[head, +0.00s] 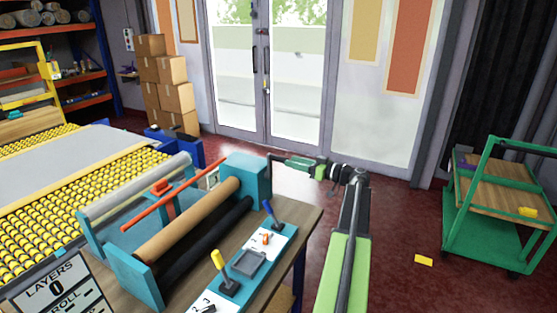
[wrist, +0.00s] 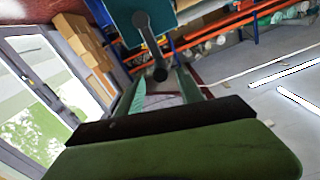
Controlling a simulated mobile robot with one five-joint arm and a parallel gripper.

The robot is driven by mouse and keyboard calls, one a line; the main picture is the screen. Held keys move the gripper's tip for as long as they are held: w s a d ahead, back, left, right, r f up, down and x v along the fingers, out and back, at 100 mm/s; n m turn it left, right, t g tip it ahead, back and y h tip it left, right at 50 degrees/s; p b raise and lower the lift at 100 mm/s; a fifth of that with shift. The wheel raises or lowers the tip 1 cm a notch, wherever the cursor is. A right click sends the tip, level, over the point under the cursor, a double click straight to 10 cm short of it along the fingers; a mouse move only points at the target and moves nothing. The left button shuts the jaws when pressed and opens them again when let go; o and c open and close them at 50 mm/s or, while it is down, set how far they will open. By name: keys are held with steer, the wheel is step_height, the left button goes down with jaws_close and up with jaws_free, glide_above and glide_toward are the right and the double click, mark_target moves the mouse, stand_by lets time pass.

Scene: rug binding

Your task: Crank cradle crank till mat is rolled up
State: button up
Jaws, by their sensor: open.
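The cradle has teal end blocks (head: 246,172), a tan roller (head: 190,222) and a black roller (head: 205,243). Its dark crank (wrist: 147,38) shows in the wrist view, with its grip end pointing toward me. My gripper (head: 277,161) is at the far teal block, on the crank's side. In the wrist view my green gripper fingers (wrist: 162,82) are apart, with the crank's grip end seen between their tips; I cannot tell whether they touch it. The grey mat (head: 75,165) lies flat on the yellow roller table at the left. A sign reads LAYERS 0 (head: 52,290).
A teal lever panel (head: 265,252) with a yellow lever and a blue lever sits right of the rollers. An orange bar (head: 172,195) crosses above the cradle. A green cart (head: 500,205) stands at the right. Red floor (head: 400,215) between is mostly clear.

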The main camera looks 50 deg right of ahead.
mark_target(270, 156)
steer(key=x, duration=0.6)
steer(key=shift+w+a, duration=0.1)
steer(key=shift+w, duration=0.15)
jaws_close()
stand_by(1.1)
